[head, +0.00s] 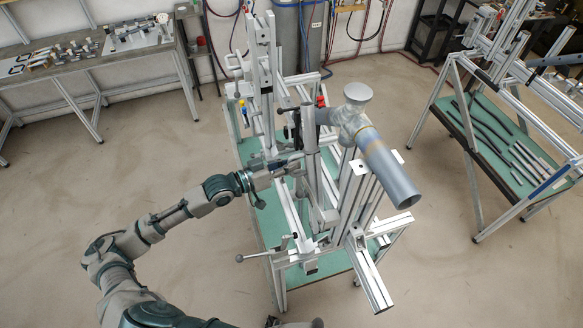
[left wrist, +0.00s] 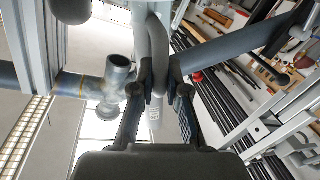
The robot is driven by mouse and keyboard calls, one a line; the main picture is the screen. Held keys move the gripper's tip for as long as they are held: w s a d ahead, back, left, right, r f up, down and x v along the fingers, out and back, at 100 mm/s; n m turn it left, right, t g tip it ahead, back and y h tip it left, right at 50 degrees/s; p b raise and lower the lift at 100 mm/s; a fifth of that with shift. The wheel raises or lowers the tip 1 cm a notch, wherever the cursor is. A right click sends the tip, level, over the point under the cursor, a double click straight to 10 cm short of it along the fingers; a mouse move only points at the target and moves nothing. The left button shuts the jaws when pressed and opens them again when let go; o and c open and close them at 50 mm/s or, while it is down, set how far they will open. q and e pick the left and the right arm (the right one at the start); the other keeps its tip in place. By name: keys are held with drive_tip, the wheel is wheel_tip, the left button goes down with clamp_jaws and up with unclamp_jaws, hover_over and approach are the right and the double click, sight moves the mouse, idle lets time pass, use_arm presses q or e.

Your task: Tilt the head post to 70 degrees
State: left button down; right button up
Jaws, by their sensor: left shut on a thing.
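The jig (head: 345,205) is a silver aluminium-profile frame on a green-topped stand. A grey round post (head: 310,145), likely the head post, stands near upright in its middle; I cannot read its angle. My left gripper (head: 294,166) reaches in from the left at the post's side. In the left wrist view the two dark fingers (left wrist: 160,85) are closed on either side of a grey tube (left wrist: 154,112) with a small label at its end. The contact is partly hidden in the head view. My right gripper is not in view.
A thick grey tube (head: 390,175) with an orange band and a round cap (head: 357,92) sticks out at the jig's right. A ball-ended lever (head: 252,256) juts out front left. A bench (head: 70,65) stands far left, a rack (head: 475,130) right. Floor between is clear.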

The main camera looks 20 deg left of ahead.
use_arm(q)
drive_tip(key=shift+w+a+r, duration=0.3)
drive_tip(key=shift+w+r, duration=0.05)
drive_tip(key=shift+s+d+r, duration=0.15)
drive_tip(key=shift+s+d, duration=0.1)
drive_tip(key=shift+d, duration=0.05)
drive_tip(key=c, duration=1.2)
unclamp_jaws()
drive_tip(key=shift+s+d+r, duration=0.2)
drive_tip(key=shift+d+f, duration=0.15)
drive_tip(key=shift+f, duration=0.05)
drive_tip(key=shift+s+a+f, duration=0.2)
drive_tip(key=shift+a, duration=0.2)
drive_tip(key=v, duration=1.1)
drive_tip(key=shift+s+d+r, duration=0.1)
drive_tip(key=shift+s, duration=0.05)
